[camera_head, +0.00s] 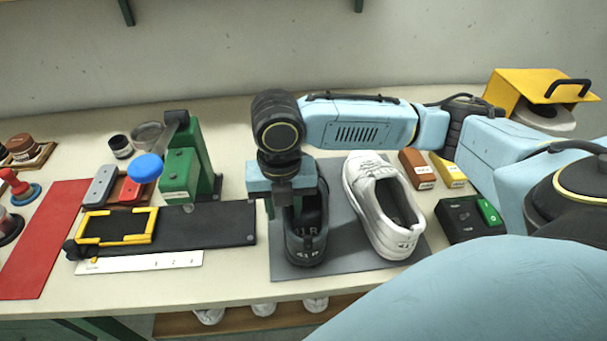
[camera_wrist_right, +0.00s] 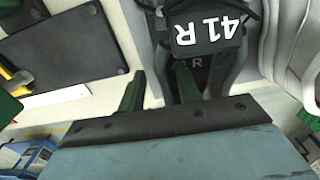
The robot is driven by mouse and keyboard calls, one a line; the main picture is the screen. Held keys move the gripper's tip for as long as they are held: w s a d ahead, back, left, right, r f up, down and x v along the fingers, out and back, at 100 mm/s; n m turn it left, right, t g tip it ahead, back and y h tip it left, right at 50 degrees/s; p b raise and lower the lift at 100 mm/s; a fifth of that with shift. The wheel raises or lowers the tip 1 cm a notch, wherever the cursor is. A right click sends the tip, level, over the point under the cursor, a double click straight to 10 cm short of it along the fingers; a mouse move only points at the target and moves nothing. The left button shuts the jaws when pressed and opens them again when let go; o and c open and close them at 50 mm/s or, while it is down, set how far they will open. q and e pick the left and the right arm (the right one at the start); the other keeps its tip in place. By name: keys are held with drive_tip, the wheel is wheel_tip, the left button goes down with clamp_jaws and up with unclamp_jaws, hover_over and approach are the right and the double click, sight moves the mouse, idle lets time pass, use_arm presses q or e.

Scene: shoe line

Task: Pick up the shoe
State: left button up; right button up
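A dark shoe (camera_head: 306,246) marked 41 R lies on a grey mat (camera_head: 345,262), its heel toward the table's front edge. A white shoe (camera_head: 386,212) lies beside it on the right. My right gripper (camera_head: 284,203) is over the dark shoe's left side and hides its front part. Contact cannot be told. My left gripper is out of view.
A green press (camera_head: 182,172) with a blue knob and a black plate (camera_head: 225,222) stand left of the mat. A black switch box (camera_head: 462,218) and orange and yellow blocks are to the right. Several white shoes sit on a shelf below the table.

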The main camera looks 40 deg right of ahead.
drive_tip(key=shift+f, duration=0.85)
drive_tip(key=shift+c, duration=0.2)
clamp_jaws()
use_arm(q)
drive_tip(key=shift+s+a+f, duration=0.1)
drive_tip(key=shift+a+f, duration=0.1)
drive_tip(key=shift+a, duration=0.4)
